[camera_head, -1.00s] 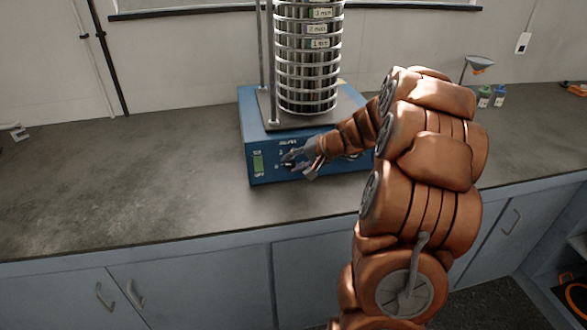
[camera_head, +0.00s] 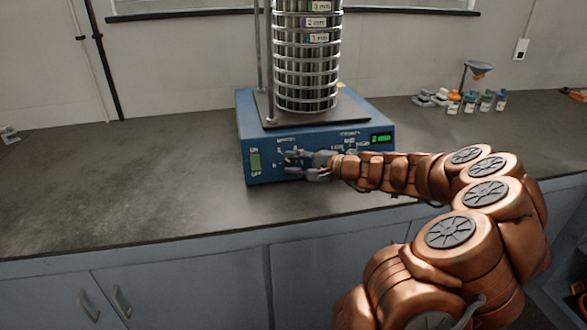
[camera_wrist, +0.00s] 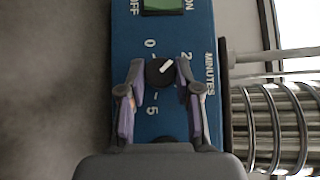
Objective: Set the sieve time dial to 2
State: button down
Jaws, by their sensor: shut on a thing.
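The blue sieve shaker base (camera_head: 275,175) stands on the counter with the dial on its front panel. In the wrist view the black time dial (camera_wrist: 157,76) has a white pointer mark directed up and right, toward the printed 2 (camera_wrist: 186,56). The 0 and 5 marks and the word MINUTES (camera_wrist: 211,74) also show. My gripper (camera_wrist: 160,74) is shut on the dial, one finger on each side. In the head view my gripper (camera_head: 291,160) is at the panel and hides the dial. The green display (camera_head: 381,138) appears to read 2 min.
A green ON/OFF switch (camera_head: 255,161) is left of the dial. Small bottles (camera_head: 485,101) and a funnel stand (camera_head: 478,70) are at the back right.

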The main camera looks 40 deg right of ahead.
jog(key=shift+m+t+b, duration=0.45)
jog(key=shift+m+t, duration=0.05)
jog(key=shift+m, duration=0.1)
dwell(0.3)
jog(key=c, duration=0.8)
grip_release()
jog(key=shift+f+v, duration=0.1)
jog(key=shift+v, duration=2.9)
jog(key=shift+f+v, duration=0.15)
jog(key=shift+v, duration=2.85)
jog(key=shift+a, duration=0.1)
